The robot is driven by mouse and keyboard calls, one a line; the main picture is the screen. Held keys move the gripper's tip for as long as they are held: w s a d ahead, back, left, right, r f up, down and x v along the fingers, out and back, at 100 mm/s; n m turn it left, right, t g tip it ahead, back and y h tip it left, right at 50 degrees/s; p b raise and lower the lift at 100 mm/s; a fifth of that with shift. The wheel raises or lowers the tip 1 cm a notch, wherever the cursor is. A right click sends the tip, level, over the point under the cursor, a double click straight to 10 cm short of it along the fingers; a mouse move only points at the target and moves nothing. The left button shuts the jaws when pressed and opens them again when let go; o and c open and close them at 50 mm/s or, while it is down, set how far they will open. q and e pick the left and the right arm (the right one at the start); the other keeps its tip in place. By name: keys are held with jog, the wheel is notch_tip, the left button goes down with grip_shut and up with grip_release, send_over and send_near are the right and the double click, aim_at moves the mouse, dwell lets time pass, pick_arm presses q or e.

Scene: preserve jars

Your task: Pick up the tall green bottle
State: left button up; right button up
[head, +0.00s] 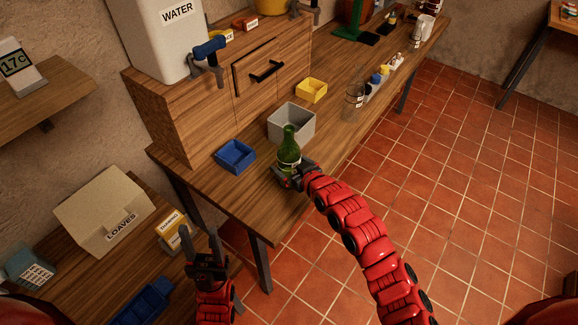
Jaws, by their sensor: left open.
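The tall green bottle (289,152) stands upright on the wooden bench (250,200), near its front edge. My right gripper (285,177) is at the bottle's lower part, and its jaws hide some of the base. I cannot tell whether they are closed on the glass. My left gripper (199,240) is open and empty, with its fingers pointing up the picture. It is at lower left, in front of the bench and well away from the bottle.
A grey bin (302,128) stands close behind the bottle, with a blue bin (235,156) to its left and a yellow bin (311,90) farther back. A glass jar (354,99) stands to the right. A loaves box (104,211) sits on the lower left table.

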jog(key=c, duration=1.6)
jog(key=shift+r, duration=0.1)
